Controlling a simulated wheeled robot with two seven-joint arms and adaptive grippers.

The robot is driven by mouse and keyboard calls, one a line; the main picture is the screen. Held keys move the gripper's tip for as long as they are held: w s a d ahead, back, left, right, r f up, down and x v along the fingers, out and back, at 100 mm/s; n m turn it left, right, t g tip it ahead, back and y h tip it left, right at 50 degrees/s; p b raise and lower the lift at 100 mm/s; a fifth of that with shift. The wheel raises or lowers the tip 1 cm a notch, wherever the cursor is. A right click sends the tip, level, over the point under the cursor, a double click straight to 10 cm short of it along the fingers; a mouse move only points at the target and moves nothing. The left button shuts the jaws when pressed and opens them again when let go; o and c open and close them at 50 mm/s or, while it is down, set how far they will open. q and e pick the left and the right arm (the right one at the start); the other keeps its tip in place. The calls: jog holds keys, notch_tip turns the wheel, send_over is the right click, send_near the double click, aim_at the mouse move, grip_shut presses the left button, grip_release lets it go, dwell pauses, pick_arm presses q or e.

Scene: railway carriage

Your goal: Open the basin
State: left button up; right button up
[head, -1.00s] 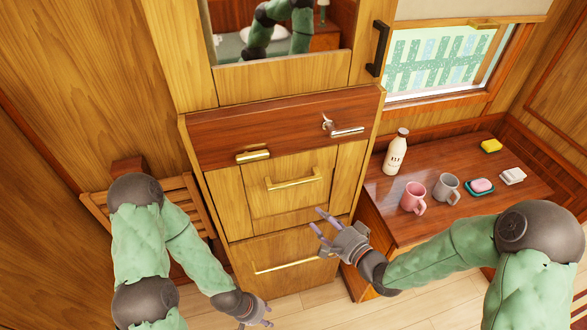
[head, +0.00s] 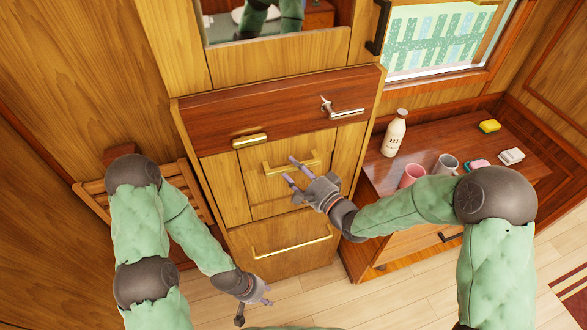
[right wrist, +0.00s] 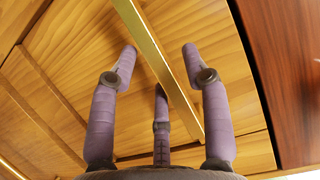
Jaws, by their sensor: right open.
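The wooden washstand cabinet has a middle panel (head: 232,187) with a long horizontal brass bar handle (head: 312,160). Above it a dark red-brown top board (head: 225,118) carries a brass pull (head: 249,140) and a tap (head: 345,112). I cannot tell which part is the basin; all panels look closed. My right gripper (head: 291,171) is open in front of the middle panel, overlapping the bar in the head view. In the right wrist view the bar (right wrist: 158,62) runs between the spread fingers (right wrist: 160,60); contact is unclear. My left gripper (head: 267,293) hangs low by the floor, its fingers too small to judge.
A lower panel with a brass bar (head: 290,243) sits below. At right, a side table (head: 440,143) holds a milk bottle (head: 394,135), a pink mug (head: 411,174), a grey mug (head: 447,163), soap and sponges. A slatted wooden seat (head: 92,188) stands at left.

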jog(key=shift+w+a, duration=0.35)
jog(key=shift+w, duration=0.05)
grip_shut()
jog(key=shift+s+f, duration=0.1)
